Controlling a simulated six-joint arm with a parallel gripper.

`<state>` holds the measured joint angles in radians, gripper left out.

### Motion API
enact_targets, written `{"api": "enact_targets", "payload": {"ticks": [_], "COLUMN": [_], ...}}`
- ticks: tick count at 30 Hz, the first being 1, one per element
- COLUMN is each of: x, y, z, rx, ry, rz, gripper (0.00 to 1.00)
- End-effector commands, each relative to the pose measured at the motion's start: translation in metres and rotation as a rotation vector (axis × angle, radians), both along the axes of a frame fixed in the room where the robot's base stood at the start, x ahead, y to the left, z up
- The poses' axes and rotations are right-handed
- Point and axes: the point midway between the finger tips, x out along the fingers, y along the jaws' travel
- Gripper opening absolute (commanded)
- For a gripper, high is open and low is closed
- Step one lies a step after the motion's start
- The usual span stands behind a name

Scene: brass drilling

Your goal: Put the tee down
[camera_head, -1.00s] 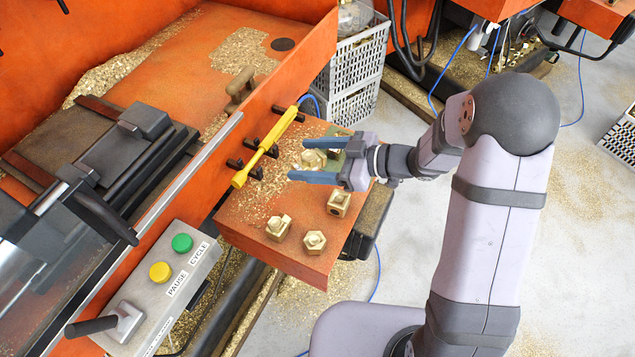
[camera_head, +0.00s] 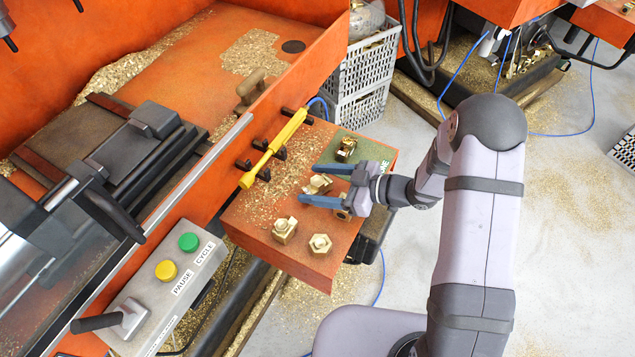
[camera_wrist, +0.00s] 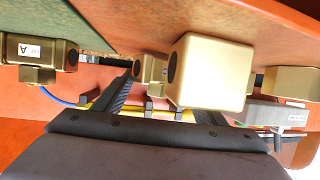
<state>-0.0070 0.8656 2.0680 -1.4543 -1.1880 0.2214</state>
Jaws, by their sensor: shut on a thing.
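A brass tee (camera_head: 318,184) is between the two blue fingers of my gripper (camera_head: 309,184) in the head view, over the orange table (camera_head: 300,265). My gripper is shut on it. Whether its underside touches the table, I cannot tell. In the wrist view, a brass piece (camera_wrist: 151,70) shows between the dark fingers, partly hidden by a large brass block (camera_wrist: 212,72) that is closer to the camera. In the head view a brass block (camera_head: 342,210) stands beside the lower finger, partly covered by it.
Two more brass fittings (camera_head: 284,230) (camera_head: 320,243) stand near the table's front edge. A darker fitting (camera_head: 346,149) stands on the green patch (camera_head: 375,150) at the back; a fitting labelled A (camera_wrist: 35,50) shows in the wrist view. A yellow tool (camera_head: 275,148) hangs along the left wall.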

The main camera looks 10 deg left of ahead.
Motion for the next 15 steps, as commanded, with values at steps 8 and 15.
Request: {"api": "enact_targets", "payload": {"ticks": [8, 15], "x": [0.0007, 0.0007], "y": [0.0003, 0.0003], "z": [-0.0014, -0.006], "rx": [0.003, 0.003], "ry": [-0.004, -0.004], "rz": [0.0, 0.0], "gripper": [0.18, 0.18]}}
